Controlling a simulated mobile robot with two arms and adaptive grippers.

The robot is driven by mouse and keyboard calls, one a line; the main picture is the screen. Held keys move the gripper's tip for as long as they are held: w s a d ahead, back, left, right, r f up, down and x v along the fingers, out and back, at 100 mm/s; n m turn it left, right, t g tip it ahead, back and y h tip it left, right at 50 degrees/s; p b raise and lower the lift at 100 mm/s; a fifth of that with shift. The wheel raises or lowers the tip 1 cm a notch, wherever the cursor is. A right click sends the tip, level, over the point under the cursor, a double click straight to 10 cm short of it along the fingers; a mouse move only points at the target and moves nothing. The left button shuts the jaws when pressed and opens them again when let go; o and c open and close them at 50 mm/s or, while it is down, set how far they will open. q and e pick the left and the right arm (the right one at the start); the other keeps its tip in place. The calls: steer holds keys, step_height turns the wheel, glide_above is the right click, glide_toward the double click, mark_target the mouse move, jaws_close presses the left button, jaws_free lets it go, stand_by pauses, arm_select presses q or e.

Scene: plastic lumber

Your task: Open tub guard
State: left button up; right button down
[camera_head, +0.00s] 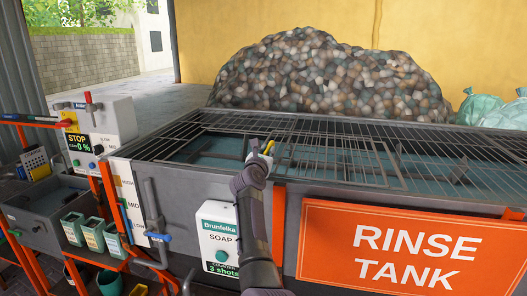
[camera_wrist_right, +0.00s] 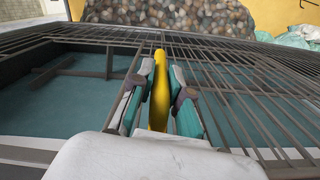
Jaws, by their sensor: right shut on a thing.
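The tub guard (camera_head: 365,152) is a metal wire grille lying over the water-filled rinse tank (camera_head: 180,190). It also shows in the right wrist view (camera_wrist_right: 235,85). A yellow handle (camera_wrist_right: 159,95) stands at the grille in the right wrist view. My right gripper (camera_head: 266,148) is over the grille near the tank's front edge. Its two fingers (camera_wrist_right: 160,88) are shut on the yellow handle, one on each side. The handle's lower end is hidden behind my gripper's body. My left gripper is not in view.
An orange RINSE TANK sign (camera_head: 412,243) and a soap dispenser (camera_head: 219,245) are on the tank's front. A control box with a STOP display (camera_head: 95,130) stands at the left, above green buckets (camera_head: 92,235). A pile of mixed pieces (camera_head: 330,80) lies behind the tank.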

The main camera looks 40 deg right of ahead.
steer(key=shift+s+d, duration=0.15)
steer(key=c, duration=1.1)
jaws_free()
steer(key=shift+f, duration=0.1)
steer(key=shift+c, duration=0.2)
steer(key=v, duration=0.7)
